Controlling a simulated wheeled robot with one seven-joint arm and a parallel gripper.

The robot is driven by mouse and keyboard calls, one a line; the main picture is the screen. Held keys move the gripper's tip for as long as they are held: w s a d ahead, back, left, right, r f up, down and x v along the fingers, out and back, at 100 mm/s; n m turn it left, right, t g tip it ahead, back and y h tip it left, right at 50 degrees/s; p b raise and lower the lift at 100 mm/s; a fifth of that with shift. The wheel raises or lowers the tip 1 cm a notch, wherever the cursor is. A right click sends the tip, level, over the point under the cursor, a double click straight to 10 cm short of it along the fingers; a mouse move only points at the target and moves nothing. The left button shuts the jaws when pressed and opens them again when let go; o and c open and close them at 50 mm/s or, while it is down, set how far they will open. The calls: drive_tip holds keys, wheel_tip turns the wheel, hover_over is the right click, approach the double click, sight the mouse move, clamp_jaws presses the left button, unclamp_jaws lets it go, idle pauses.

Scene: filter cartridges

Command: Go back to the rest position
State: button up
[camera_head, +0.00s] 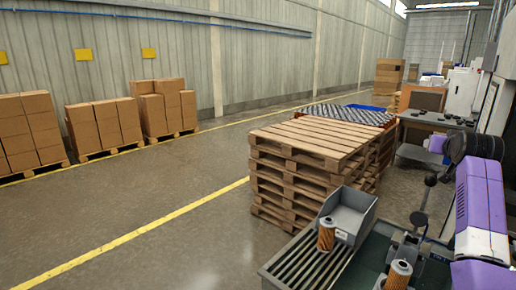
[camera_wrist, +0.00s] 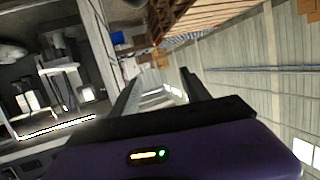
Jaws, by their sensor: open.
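My gripper (camera_wrist: 158,88) shows in the wrist view with its two dark fingers apart and nothing between them. It is held up off the work area, tilted so the hall appears turned. One orange filter cartridge (camera_head: 326,236) with a grey top stands beside a grey open bin (camera_head: 352,208) in the head view. A second orange cartridge (camera_head: 398,275) stands at the bottom edge, near a dark metal fixture (camera_head: 410,246). Its lower part is cut off by the frame. Neither cartridge can be made out in the wrist view.
A slatted grey rack (camera_head: 300,258) lies under the bin. Stacked wooden pallets (camera_head: 312,150) stand just behind it. A workbench (camera_head: 436,120) is beyond at the right. Cardboard boxes (camera_head: 103,122) on pallets line the left wall. The floor between is clear.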

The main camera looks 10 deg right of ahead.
drive_tip(key=s+a+f+n+t+y, duration=0.1)
drive_tip(key=s+a+f+t, duration=0.1)
drive_tip(key=s+a+f, duration=0.55)
drive_tip(key=s+a+f+n+t, duration=0.2)
drive_tip(key=s+a+f, duration=0.2)
drive_tip(key=a+f, duration=0.55)
drive_tip(key=s+a+f+n+t+y, duration=0.1)
drive_tip(key=s+a+f+t, duration=0.1)
drive_tip(key=s+a+f, duration=0.6)
drive_tip(key=s+a+f+n+g+y, duration=0.1)
drive_tip(key=s+a+y, duration=0.1)
drive_tip(key=s+a, duration=0.5)
drive_tip(key=s+a+f+n+g+y+b, duration=0.1)
drive_tip(key=s+a, duration=0.7)
drive_tip(key=s, duration=0.9)
drive_tip(key=s+a+f+n+g+y, duration=0.1)
drive_tip(key=s+a+y, duration=0.3)
drive_tip(key=s+a, duration=0.4)
drive_tip(key=s+f, duration=0.1)
drive_tip(key=s, duration=0.2)
drive_tip(key=shift+s+a+n+b, duration=0.15)
drive_tip(key=shift+s+n+b, duration=0.25)
